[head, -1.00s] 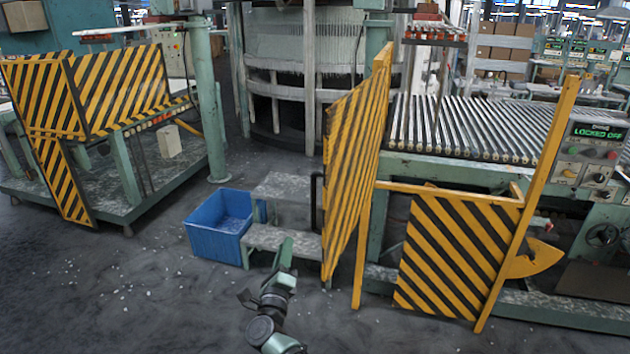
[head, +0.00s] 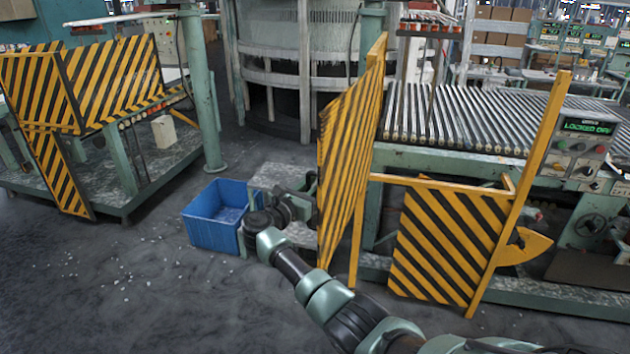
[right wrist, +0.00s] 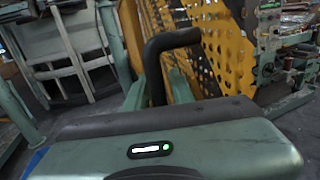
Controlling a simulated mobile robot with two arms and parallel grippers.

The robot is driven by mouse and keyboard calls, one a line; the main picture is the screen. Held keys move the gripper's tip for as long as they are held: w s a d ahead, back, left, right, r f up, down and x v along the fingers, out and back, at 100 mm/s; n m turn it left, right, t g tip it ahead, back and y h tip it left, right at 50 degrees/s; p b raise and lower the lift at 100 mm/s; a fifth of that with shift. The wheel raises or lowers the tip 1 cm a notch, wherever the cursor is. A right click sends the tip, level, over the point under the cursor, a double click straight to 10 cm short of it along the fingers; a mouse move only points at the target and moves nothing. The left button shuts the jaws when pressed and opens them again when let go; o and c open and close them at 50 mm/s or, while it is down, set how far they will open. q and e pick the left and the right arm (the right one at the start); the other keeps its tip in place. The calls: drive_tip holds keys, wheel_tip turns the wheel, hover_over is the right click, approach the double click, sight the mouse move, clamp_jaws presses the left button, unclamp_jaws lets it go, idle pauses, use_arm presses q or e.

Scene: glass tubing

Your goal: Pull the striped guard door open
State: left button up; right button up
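The striped guard door (head: 345,160) is a tall yellow-and-black panel standing edge-on in the head view, at an angle to the fixed frame beside it. Its black bar handle shows in the right wrist view (right wrist: 170,42), against the perforated yellow panel. My right gripper (head: 305,188) is at the door's left side in the head view, partly hidden by the panel's edge. In the right wrist view its two green fingers (right wrist: 157,88) stand on either side of the handle, apart, with no clear grip. My left gripper is not in view.
A blue bin (head: 215,213) and a grey step (head: 280,177) stand left of the door. A fixed striped panel (head: 445,240) and roller table (head: 470,118) are to the right. The control panel (head: 585,135) reads "LOCKED OFF".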

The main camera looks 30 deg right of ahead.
drive_tip(key=shift+d, duration=0.15)
clamp_jaws()
drive_tip(key=shift+f, duration=0.1)
idle(1.3)
